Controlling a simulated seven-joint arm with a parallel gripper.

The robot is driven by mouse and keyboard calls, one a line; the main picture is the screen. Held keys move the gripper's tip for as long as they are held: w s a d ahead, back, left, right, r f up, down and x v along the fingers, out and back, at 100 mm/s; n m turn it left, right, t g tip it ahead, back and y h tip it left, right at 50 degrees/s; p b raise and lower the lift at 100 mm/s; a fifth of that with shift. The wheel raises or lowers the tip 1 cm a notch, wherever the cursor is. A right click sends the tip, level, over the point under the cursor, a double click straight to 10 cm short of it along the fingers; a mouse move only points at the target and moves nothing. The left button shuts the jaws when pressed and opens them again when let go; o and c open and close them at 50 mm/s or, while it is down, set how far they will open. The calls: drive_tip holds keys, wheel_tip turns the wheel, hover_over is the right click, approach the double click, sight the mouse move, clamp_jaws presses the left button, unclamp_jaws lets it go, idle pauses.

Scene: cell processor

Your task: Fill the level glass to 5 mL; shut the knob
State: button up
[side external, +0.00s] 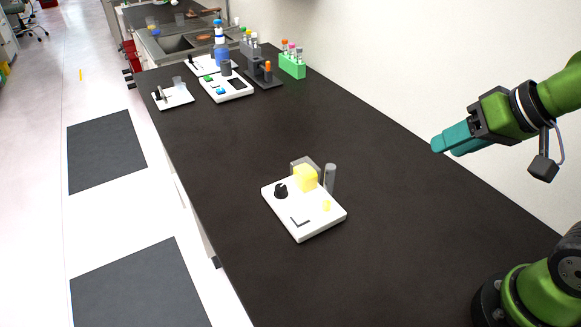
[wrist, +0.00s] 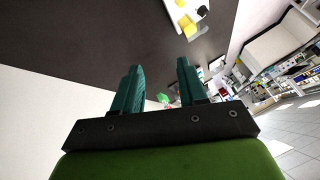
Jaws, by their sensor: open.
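A white device base (side external: 283,214) sits on the dark bench in the side view. It carries a black knob (side external: 281,190), a yellow block (side external: 305,178), a grey upright cylinder (side external: 330,178) and a small yellow piece (side external: 327,205). I cannot tell which part is the level glass or read a level. The knob's setting is too small to tell. My gripper (side external: 447,149) is in the air to the right of the device, well apart from it, open and empty. In the wrist view, my open teal fingers (wrist: 159,65) point toward the device base (wrist: 175,14), which is cut off at the top edge.
At the bench's far end stand a green tube rack (side external: 292,66), a dark rack (side external: 263,74), a white instrument (side external: 226,90) and another white board (side external: 173,97). A wall runs along the right. The bench between the device and the far items is clear.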

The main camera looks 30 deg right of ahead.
drive_tip(key=m+g+h, duration=0.2)
drive_tip(key=m+g, duration=0.1)
drive_tip(key=g, duration=0.4)
hover_over(281, 186)
drive_tip(key=shift+f, duration=2.5)
wheel_tip(281, 186, down, 16)
drive_tip(key=shift+f, duration=0.1)
